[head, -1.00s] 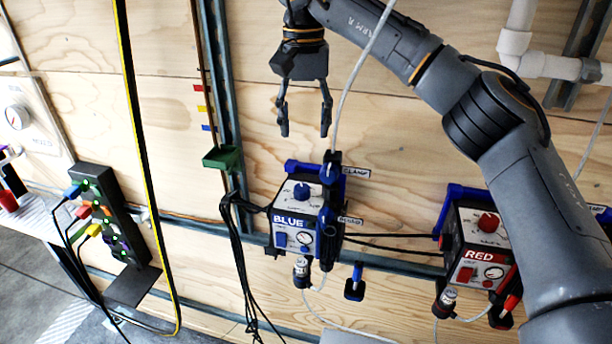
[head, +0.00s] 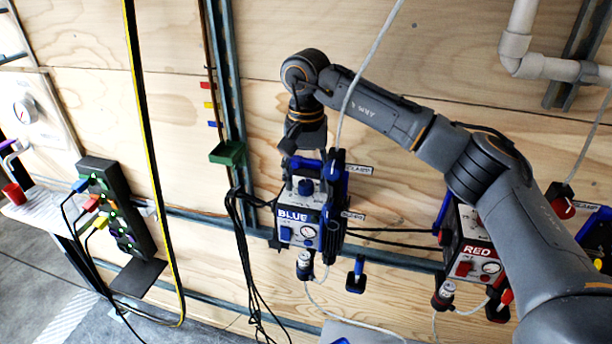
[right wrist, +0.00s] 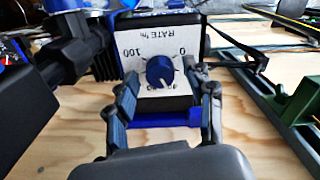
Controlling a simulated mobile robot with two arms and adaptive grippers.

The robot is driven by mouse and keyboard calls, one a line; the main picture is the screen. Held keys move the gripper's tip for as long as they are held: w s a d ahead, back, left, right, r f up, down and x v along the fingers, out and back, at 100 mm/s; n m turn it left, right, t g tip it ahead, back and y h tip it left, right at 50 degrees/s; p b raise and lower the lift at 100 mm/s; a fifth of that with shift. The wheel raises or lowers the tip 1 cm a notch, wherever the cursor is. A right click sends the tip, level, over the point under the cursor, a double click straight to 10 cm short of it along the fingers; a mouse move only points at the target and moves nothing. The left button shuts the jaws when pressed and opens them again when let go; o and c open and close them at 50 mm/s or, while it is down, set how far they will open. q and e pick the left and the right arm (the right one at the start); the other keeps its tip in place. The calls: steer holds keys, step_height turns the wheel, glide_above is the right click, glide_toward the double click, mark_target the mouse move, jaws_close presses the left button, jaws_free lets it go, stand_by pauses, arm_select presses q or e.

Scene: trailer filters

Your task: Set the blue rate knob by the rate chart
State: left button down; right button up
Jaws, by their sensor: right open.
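The blue unit (head: 298,215) is a box marked BLUE, mounted on the plywood wall in the middle of the head view. Its blue rate knob (right wrist: 160,71) sits on a white dial plate marked RATE with 0 and 100, upside down in the right wrist view. The knob also shows in the head view (head: 306,187). My right gripper (right wrist: 162,95) is open, its fingers on either side of the dial plate and apart from the knob. In the head view the fingers are just above the unit's top. No rate chart can be made out. My left gripper is out of view.
A red unit (head: 474,253) hangs at the right, partly behind my right arm. A green bin (head: 227,153), black cables (head: 240,240) and a power strip (head: 113,205) are to the left. A white hose runs down to the blue unit.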

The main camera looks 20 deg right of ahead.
jaws_close()
steer(key=m+b, duration=0.1)
steer(key=m, duration=0.3)
steer(key=shift+b, duration=0.3)
steer(key=m+b, duration=0.1)
steer(key=m, duration=0.4)
steer(key=shift+m, duration=0.3)
steer(key=shift+r, duration=0.1)
stand_by(0.4)
jaws_free()
